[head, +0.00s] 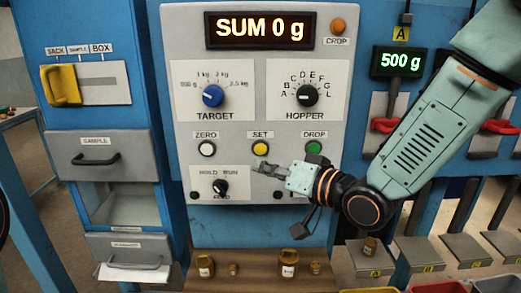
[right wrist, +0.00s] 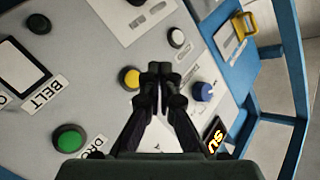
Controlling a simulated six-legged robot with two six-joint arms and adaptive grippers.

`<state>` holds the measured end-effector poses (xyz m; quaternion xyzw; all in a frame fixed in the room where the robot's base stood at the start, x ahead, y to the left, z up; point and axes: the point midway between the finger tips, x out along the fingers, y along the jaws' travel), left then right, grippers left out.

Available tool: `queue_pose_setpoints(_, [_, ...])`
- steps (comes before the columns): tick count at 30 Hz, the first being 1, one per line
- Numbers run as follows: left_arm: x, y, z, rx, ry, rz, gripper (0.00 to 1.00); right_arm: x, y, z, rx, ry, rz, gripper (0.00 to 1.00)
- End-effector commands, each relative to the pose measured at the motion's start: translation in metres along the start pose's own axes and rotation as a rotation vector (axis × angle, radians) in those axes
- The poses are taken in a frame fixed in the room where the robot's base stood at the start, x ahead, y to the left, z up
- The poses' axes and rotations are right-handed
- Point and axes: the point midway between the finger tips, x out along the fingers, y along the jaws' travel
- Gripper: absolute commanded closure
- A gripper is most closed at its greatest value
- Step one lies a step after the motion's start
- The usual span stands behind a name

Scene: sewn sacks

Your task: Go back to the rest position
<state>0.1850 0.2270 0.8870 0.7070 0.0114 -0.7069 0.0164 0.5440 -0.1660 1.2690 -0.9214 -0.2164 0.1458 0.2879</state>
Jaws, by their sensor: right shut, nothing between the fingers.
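My right gripper (head: 262,168) is in front of the control panel (head: 350,75), just below the yellow SET button (head: 260,148). In the right wrist view its fingers (right wrist: 160,72) are together and empty, with the yellow button (right wrist: 129,78) just left of the tips. I cannot tell whether the tips touch the panel. My right arm (head: 430,130) reaches in from the upper right. My left gripper is in neither view.
The panel has a blue TARGET knob (head: 213,95), a black HOPPER knob (head: 307,95) and a green DROP button (head: 313,147). The display (head: 260,27) reads SUM 0 g. Small brass weights (head: 288,262) stand on a wooden shelf (head: 258,282) below. A drawer (head: 105,155) stands at left.

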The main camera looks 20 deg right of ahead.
Motion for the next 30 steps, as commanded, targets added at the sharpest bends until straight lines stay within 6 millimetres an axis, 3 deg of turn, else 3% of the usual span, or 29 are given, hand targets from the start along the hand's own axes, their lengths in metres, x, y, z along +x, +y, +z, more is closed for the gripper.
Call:
queue_pose_setpoints(7, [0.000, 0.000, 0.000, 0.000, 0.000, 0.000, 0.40, 0.000, 0.003, 0.002, -0.051, -0.008, 0.015, 1.00])
queue_pose_setpoints(10, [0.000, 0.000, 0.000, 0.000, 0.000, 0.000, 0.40, -0.005, 0.026, 0.012, -0.125, -0.041, 0.129, 1.00])
queue_pose_setpoints(12, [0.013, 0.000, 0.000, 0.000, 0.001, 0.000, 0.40, -0.011, 0.060, 0.053, -0.154, -0.117, 0.232, 1.00])
queue_pose_setpoints(18, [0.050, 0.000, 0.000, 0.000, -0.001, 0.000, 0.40, -0.036, 0.134, 0.166, -0.176, -0.332, 0.421, 1.00])
queue_pose_setpoints(23, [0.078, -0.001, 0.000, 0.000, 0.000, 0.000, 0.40, -0.068, 0.181, 0.256, -0.173, -0.512, 0.537, 1.00])
queue_pose_setpoints(30, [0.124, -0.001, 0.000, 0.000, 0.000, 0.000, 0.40, -0.135, 0.235, 0.389, -0.149, -0.789, 0.679, 1.00])
